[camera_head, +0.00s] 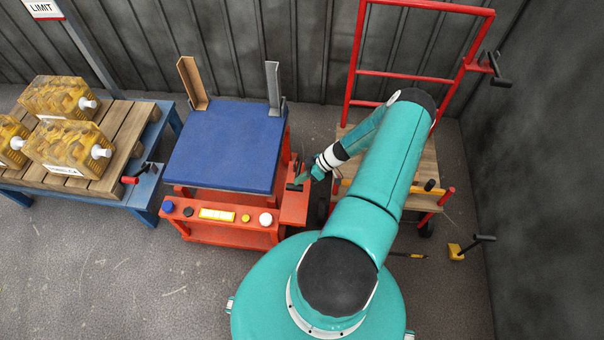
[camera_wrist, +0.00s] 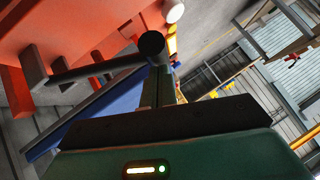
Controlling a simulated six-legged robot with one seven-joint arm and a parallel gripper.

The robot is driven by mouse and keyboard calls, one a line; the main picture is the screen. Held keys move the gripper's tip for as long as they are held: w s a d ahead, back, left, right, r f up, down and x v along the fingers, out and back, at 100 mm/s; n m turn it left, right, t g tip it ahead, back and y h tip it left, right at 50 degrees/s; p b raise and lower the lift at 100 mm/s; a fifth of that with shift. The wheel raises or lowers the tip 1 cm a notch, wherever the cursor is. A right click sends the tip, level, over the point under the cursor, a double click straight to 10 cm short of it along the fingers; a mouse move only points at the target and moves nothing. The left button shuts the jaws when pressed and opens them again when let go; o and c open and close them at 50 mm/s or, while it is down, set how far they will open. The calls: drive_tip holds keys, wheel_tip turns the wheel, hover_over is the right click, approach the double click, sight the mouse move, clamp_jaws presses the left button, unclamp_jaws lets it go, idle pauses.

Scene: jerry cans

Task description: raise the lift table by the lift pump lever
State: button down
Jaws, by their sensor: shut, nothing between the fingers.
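The lift table has a blue top (camera_head: 230,145) and an orange-red base (camera_head: 225,235). In the wrist view its blue top (camera_wrist: 98,112) and red base (camera_wrist: 75,28) show tilted. A dark lever with a round black end (camera_wrist: 152,44) runs left to a red bracket; I take it as the pump lever. My gripper (camera_head: 301,181) is at the right side of the lift table, low beside the base. In the wrist view its fingers (camera_wrist: 158,85) are shut and empty, right behind the lever's end. Whether they touch it I cannot tell.
A red trolley (camera_head: 418,76) stands behind my arm on the right. On the left, yellow jerry cans (camera_head: 70,147) sit on a wooden pallet (camera_head: 122,140) on a blue stand (camera_head: 150,190). A yellow block with a handle (camera_head: 456,251) lies on the right floor. The front-left floor is clear.

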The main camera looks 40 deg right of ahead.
drive_tip(key=shift+s+f, duration=0.1)
drive_tip(key=f+h, duration=0.1)
drive_tip(key=f, duration=0.1)
drive_tip(key=s+a+f+n+t, duration=0.1)
drive_tip(key=f, duration=0.1)
drive_tip(key=a+f+h, duration=0.1)
drive_tip(key=f, duration=0.1)
drive_tip(key=shift+s+a+f+n+t+h, duration=0.15)
drive_tip(key=shift+s+a+n+t+h, duration=0.15)
drive_tip(key=shift+s+t, duration=0.1)
drive_tip(key=shift+s+a+f, duration=0.1)
drive_tip(key=shift+s+f, duration=0.05)
drive_tip(key=shift+f, duration=0.4)
